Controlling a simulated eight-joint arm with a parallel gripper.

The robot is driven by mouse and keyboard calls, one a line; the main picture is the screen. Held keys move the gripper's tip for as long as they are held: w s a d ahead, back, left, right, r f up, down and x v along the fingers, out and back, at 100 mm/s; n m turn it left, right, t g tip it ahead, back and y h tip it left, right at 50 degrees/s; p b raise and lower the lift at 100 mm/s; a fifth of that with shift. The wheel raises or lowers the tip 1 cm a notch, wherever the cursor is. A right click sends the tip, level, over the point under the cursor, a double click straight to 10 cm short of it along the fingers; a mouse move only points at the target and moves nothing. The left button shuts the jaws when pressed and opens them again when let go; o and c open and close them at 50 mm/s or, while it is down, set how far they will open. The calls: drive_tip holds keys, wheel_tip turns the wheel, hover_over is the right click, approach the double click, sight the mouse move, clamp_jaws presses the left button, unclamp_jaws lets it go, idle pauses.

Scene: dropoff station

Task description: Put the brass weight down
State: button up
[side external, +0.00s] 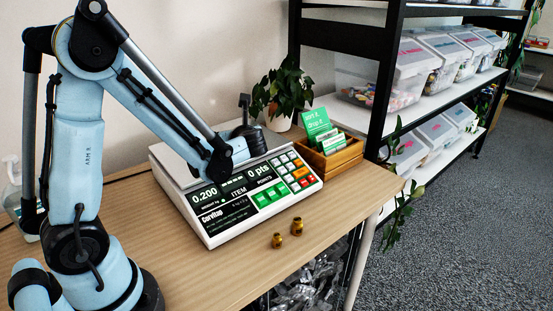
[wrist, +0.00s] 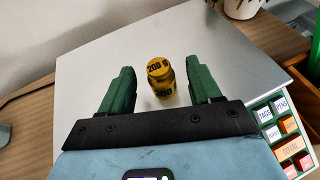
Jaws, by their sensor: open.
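The brass weight (wrist: 162,82), marked 200, stands upright on the scale's grey metal plate (wrist: 110,52) in the wrist view. My gripper (wrist: 160,68) is open, with one green finger on each side of the weight. Gaps show between the weight and both fingers. In the side external view, my arm hides the fingers and this weight. The scale (side external: 240,217) stands on the wooden table there, and its display (side external: 204,194) reads 0.200 and 0 pts.
Two smaller brass weights (side external: 277,240) (side external: 297,227) stand on the table (side external: 240,265) in front of the scale. A wooden card box (side external: 335,160) and a potted plant (side external: 283,90) are behind it. A shelf (side external: 430,105) with bins is at the right.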

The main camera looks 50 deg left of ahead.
drive_tip(key=s+d+n+t+h, duration=0.1)
drive_tip(key=s+d+n+h, duration=0.3)
drive_tip(key=d+n, duration=0.6)
drive_tip(key=s+d+r+n+t+h, duration=0.1)
drive_tip(key=s+d+n+t+h, duration=0.1)
drive_tip(key=s+d+n+h, duration=0.3)
drive_tip(key=d+n+h, duration=0.4)
drive_tip(key=n, duration=0.2)
drive_tip(key=shift+d+r+n, duration=0.25)
drive_tip(key=shift+d+n, duration=0.05)
drive_tip(key=shift+d, duration=0.05)
idle(0.5)
